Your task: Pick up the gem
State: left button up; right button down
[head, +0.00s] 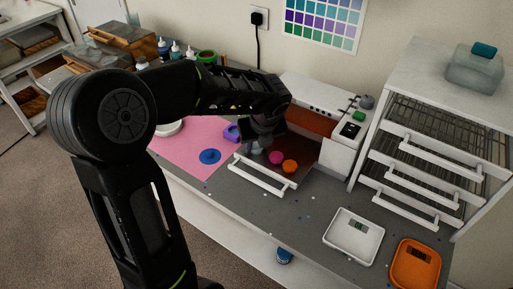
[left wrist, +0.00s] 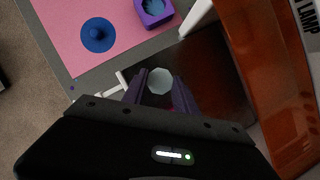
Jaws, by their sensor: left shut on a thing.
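A pale, faceted gem (left wrist: 160,80) sits between the fingertips of my left gripper (left wrist: 160,88) in the left wrist view. My left gripper (head: 262,140) is shut on it, above the dark pulled-out drawer (head: 306,151) of the lamp box. In the head view the gem shows only as a small pale patch under the fingers. A magenta round piece (head: 276,157) and an orange round piece (head: 290,166) lie in the drawer close by. I cannot tell whether the gem touches the drawer floor. My right gripper is out of view.
The white lamp box (head: 318,95) with its orange window stands behind the drawer. A pink mat (head: 181,156) with a blue disc (head: 210,157) and a purple mould (head: 232,132) lies left. A white tray (head: 353,238), an orange tray (head: 416,264) and a drying rack (head: 430,150) are right.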

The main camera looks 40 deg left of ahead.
aim_at(257, 147)
pick_arm(q)
grip_shut()
notch_tip(257, 147, up, 10)
dwell(0.6)
dwell(0.5)
